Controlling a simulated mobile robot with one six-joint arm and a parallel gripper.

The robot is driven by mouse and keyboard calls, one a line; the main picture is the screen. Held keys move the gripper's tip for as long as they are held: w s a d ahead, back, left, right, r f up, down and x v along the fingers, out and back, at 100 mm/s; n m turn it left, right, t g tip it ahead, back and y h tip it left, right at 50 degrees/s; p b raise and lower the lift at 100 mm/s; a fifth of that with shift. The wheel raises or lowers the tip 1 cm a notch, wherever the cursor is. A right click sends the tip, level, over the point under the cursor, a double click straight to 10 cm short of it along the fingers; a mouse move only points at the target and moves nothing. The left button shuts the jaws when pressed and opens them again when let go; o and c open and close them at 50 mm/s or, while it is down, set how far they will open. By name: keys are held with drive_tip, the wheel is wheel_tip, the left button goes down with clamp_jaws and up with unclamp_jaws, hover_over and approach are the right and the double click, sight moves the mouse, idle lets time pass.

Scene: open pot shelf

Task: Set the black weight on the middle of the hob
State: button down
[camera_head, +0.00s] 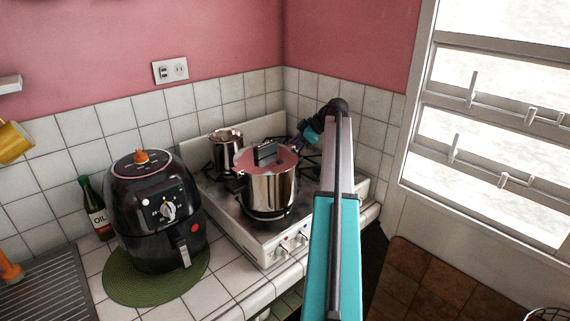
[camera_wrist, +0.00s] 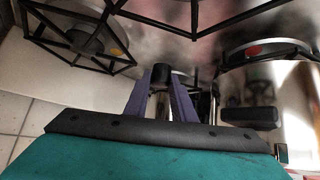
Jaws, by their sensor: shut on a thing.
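In the wrist view my gripper (camera_wrist: 165,82) has its two purple fingers closed on the black weight (camera_wrist: 161,73), a small dark cylinder at the fingertips. In the head view my gripper (camera_head: 297,141) is over the rear right part of the white hob (camera_head: 238,220), behind the large steel pot. The weight cannot be made out clearly there. Black burner grates (camera_wrist: 75,42) show beyond the fingers in the wrist view. I cannot tell whether the weight touches the hob.
A large shiny pot (camera_head: 269,192) with a black-handled lid stands at the hob's front, close to my gripper. A smaller steel pot (camera_head: 225,152) stands at the back left. A black air fryer (camera_head: 150,220) is left of the hob. Tiled walls close off the corner.

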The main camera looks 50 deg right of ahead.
drive_tip(key=shift+f, duration=0.9)
drive_tip(key=shift+f+p, duration=0.75)
drive_tip(key=shift+f, duration=1.15)
drive_tip(key=shift+f, duration=0.15)
drive_tip(key=c, duration=1.5)
unclamp_jaws()
drive_tip(key=shift+r, duration=0.25)
drive_tip(key=shift+b+v, duration=1.6)
drive_tip(key=shift+v, duration=4.4)
